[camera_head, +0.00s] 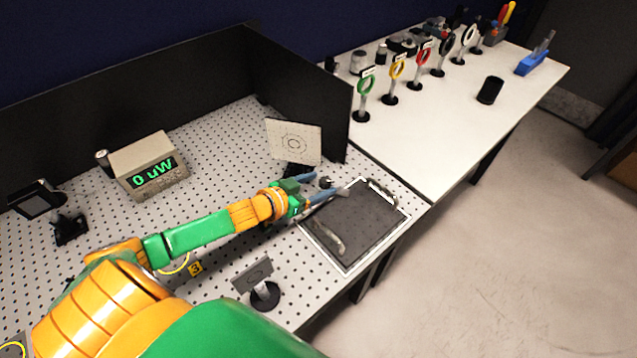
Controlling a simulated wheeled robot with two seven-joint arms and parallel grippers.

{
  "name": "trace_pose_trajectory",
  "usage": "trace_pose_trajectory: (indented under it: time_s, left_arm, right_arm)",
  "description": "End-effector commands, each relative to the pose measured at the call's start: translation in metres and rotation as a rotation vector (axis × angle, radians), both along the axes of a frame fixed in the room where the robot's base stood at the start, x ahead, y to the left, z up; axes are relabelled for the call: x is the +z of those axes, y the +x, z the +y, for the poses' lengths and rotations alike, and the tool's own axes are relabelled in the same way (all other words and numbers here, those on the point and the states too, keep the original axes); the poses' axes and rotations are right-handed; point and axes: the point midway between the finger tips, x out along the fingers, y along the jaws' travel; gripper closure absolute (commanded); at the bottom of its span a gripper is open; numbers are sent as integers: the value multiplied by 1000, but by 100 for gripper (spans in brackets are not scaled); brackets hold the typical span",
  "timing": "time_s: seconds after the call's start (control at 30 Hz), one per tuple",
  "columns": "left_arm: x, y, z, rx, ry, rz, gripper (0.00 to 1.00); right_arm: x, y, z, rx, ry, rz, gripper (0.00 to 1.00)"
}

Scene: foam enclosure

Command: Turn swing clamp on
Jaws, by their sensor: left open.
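My left gripper (330,182) reaches in from the left over the perforated table. Its two blue-grey fingers are apart. A small dark knob-like part (326,183) shows between the fingertips; I cannot tell whether they touch it. No swing clamp can be made out for certain, and this small part may belong to one. The gripper and wrist hide some of the table there. My right gripper is not in view.
A dark clipboard-like panel (358,225) lies just right of the gripper. A target card (294,141) stands behind it. A power meter (148,166) reads "0 uW". A small mounted card (253,274) stands in front. Black walls (130,95) close the back.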

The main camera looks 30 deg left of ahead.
Motion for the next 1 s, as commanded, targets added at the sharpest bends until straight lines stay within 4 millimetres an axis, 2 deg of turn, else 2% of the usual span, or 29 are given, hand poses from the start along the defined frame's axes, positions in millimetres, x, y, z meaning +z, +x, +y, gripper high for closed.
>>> trace_pose_trajectory:
  time_s: [0.33, 0.37, 0.6, 0.83, 1.0]
  left_arm:
    - [-2, 5, -1, 0, 1, 0, 31]
    - [-2, 5, -1, 0, 1, 0, 36]
    - [-2, 5, -2, 0, 1, 0, 100]
    - [-3, 5, 0, -12, 4, 0, 100]
    - [-4, 6, 2, -74, 8, -1, 100]
  right_arm:
    - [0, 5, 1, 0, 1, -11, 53]
    - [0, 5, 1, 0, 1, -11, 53]
    - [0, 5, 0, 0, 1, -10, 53]
    - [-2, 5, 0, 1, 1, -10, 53]
    - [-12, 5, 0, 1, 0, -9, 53]
